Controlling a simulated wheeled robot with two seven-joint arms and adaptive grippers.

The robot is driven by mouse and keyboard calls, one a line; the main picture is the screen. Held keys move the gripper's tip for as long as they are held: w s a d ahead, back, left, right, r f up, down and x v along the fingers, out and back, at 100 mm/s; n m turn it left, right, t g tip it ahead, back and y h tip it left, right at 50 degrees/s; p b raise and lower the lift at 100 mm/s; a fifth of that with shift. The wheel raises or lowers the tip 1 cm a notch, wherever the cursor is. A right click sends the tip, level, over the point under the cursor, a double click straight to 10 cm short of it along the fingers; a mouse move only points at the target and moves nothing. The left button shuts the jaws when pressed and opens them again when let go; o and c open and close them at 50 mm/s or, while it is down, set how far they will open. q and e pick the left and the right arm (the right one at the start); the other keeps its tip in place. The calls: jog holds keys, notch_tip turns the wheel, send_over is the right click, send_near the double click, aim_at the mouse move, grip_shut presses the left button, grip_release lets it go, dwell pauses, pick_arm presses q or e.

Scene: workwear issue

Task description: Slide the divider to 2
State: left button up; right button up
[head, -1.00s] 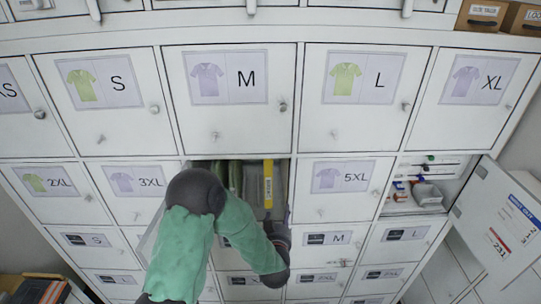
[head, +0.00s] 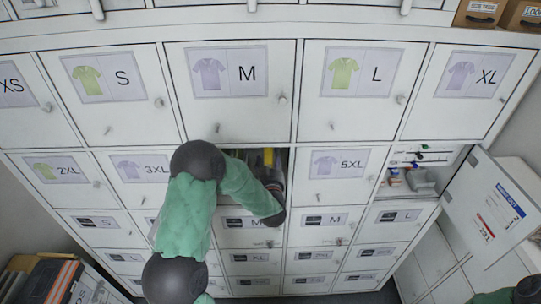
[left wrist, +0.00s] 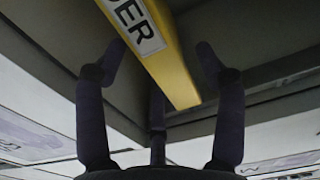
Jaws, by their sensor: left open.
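The yellow divider (head: 268,158) stands in the open compartment below the M door in the head view, mostly hidden by my left arm. In the left wrist view the divider (left wrist: 160,45) runs down from the top edge, with a white label whose visible letters read "DER". In the head view my left gripper (head: 273,182) is at the compartment's mouth, partly hidden by the arm. The number 2 mark is not visible. My right gripper is out of view.
Closed white locker doors surround the compartment, such as the M door (head: 228,110) above and the 5XL door (head: 338,190) to the right. A white door (head: 492,212) hangs open at the right beside a compartment with small items (head: 412,180).

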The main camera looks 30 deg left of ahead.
pick_arm(q)
jog(key=shift+x, duration=0.85)
grip_shut()
jog(key=s+a+b, duration=0.5)
jog(key=a+b, duration=0.2)
jog(key=a, duration=0.2)
jog(key=shift+s, duration=0.25)
